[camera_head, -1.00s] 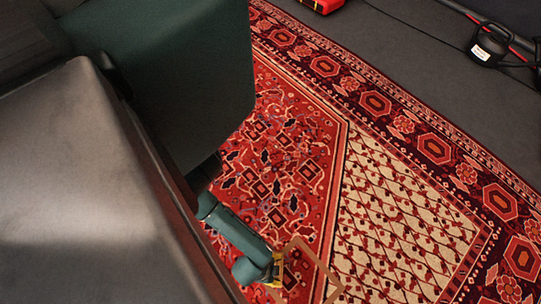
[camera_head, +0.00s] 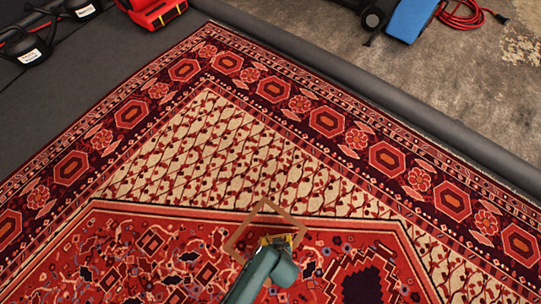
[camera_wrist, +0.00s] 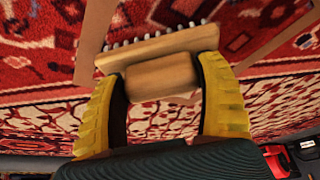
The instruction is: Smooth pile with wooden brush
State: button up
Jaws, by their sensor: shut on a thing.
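The wooden brush (camera_wrist: 160,52) is in my gripper (camera_wrist: 163,100) in the wrist view. The two yellow fingers are shut on its block-shaped handle from both sides, and a row of pale bristle tips shows along its far edge. In the head view my gripper (camera_head: 277,240) is over the patterned red rug (camera_head: 240,150), at the border between the red field and the cream lattice corner. The brush is hardly visible there. A thin brown square outline (camera_head: 265,207) lies around this spot on the rug. I cannot tell whether the bristles touch the pile.
A red case (camera_head: 155,12) and black kettlebell-like weights (camera_head: 27,47) stand on the dark mat at upper left. A blue object (camera_head: 410,18) and a coiled red cable (camera_head: 462,14) lie on concrete beyond the dark raised edge (camera_head: 400,105). The rug around my gripper is clear.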

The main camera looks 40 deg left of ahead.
jog(key=w+b, duration=0.1)
jog(key=w, duration=0.2)
jog(key=w+b, duration=0.2)
jog(key=w, duration=0.2)
jog(key=w+a+b, duration=0.1)
jog(key=w+b, duration=0.1)
jog(key=w, duration=0.2)
jog(key=shift+w+f, duration=0.15)
notch_tip(320, 180, up, 9)
jog(key=p, duration=0.7)
jog(key=shift+w+p, duration=0.15)
jog(key=shift+p, duration=0.25)
